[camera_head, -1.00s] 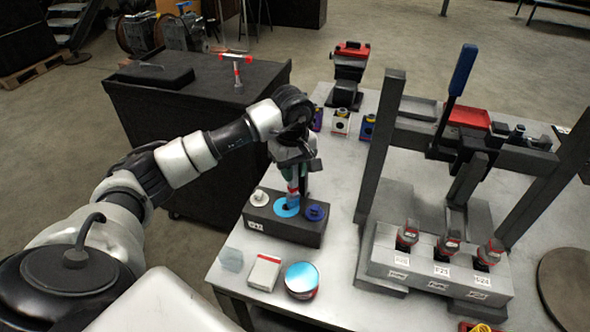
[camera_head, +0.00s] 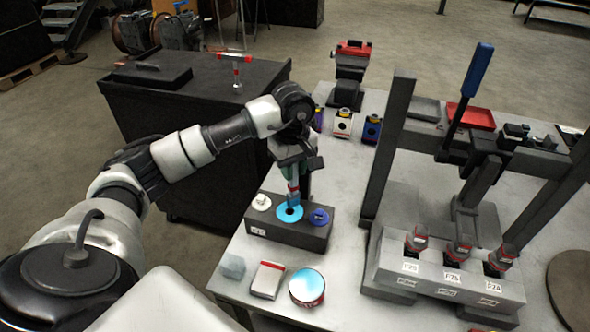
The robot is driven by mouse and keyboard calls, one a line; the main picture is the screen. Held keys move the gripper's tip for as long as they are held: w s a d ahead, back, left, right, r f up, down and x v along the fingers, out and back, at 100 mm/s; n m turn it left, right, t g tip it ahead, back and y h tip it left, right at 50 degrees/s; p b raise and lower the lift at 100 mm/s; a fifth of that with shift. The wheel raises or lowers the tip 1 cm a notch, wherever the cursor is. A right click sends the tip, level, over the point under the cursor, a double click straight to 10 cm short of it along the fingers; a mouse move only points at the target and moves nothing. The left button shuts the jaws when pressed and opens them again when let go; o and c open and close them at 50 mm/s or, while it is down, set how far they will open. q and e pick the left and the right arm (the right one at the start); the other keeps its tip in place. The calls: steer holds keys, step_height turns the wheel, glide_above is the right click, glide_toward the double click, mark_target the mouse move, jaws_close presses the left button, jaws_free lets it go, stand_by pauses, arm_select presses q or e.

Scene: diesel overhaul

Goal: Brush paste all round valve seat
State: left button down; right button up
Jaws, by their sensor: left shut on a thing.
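My left gripper (camera_head: 296,162) points down and is shut on a brush (camera_head: 293,189), whose blue-coated tip is at the back of the middle position on a dark block. The valve seat (camera_head: 288,214) is a light-blue ring with a dark hole, on top of the dark block (camera_head: 285,235). I cannot tell whether the tip touches the ring or hovers just above it. A round tin (camera_head: 307,288) with a light-blue top stands in front of the block. My right gripper is out of view.
A white piece (camera_head: 261,203) and a dark-blue piece (camera_head: 319,217) flank the seat. A dark press frame (camera_head: 389,150) and a rack (camera_head: 440,268) stand to the right.

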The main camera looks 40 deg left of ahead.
arm_select(q)
steer(key=shift+a+r, duration=0.1)
steer(key=shift+r, duration=0.2)
steer(key=shift+s+d+r+p, duration=0.15)
steer(key=shift+r+p, duration=0.1)
steer(key=shift+r, duration=0.3)
steer(key=shift+d+r+p, duration=0.15)
steer(key=shift+r+p, duration=0.05)
steer(key=shift+r, duration=0.3)
steer(key=shift+s+d+r, duration=0.1)
steer(key=shift+r, duration=0.2)
steer(key=shift+r+p, duration=0.45)
steer(key=shift+r, duration=0.4)
steer(key=shift+r+p, duration=0.65)
steer(key=shift+r, duration=0.2)
steer(key=shift+r+p, duration=0.4)
steer(key=shift+r, duration=0.3)
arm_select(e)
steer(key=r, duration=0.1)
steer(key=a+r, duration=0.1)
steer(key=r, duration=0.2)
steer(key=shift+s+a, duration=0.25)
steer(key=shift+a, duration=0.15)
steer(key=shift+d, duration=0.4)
